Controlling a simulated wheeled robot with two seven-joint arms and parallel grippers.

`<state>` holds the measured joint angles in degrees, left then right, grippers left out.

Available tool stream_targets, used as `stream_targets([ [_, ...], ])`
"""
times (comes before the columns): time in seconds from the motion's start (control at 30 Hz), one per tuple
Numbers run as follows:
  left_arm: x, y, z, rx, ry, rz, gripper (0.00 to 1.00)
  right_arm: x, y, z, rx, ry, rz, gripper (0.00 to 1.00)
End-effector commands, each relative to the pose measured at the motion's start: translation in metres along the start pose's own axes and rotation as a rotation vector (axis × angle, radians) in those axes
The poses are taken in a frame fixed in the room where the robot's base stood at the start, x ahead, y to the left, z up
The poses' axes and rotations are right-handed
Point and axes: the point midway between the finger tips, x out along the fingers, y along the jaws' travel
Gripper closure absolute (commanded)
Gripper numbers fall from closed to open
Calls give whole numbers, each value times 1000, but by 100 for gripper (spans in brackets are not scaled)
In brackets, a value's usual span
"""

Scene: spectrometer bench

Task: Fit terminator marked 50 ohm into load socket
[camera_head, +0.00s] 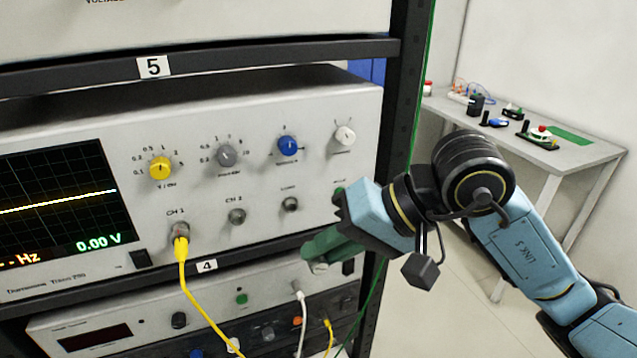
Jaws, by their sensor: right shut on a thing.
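My right gripper (325,222) reaches in from the right, in front of the lower right corner of the oscilloscope (98,254). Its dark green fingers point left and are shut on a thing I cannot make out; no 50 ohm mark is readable. A round socket (290,204) under a small label sits at the right of the oscilloscope's lower row, up and left of the fingers, apart from them. The CH 2 socket (237,216) is empty. My left gripper is not in view.
A yellow cable (184,276) hangs from the CH 1 socket. A dark rack post (400,110) stands just behind my right wrist. A lower instrument (95,334) with several plugged cables is below the shelf marked 4. A side table (590,155) with small parts stands at the back right.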

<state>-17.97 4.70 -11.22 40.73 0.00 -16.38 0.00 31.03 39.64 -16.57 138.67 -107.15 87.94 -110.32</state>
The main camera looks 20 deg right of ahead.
Motion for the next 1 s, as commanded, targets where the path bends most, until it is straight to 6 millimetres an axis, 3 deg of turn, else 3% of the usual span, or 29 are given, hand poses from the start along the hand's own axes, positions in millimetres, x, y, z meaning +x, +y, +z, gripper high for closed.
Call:
stream_targets([
  [0.03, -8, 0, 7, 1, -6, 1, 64, -7, -8, -2, 7, 0, -9, 100],
  [0.2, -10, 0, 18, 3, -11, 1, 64, -12, -13, -1, 18, 1, -21, 100],
  [0.57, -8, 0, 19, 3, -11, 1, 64, -11, -12, -1, 17, 3, -21, 100],
  [0.77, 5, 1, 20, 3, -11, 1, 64, -10, -10, 0, 14, 5, -20, 100],
  [1.0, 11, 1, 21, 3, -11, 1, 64, -2, -11, -23, 17, 4, -21, 100],
])
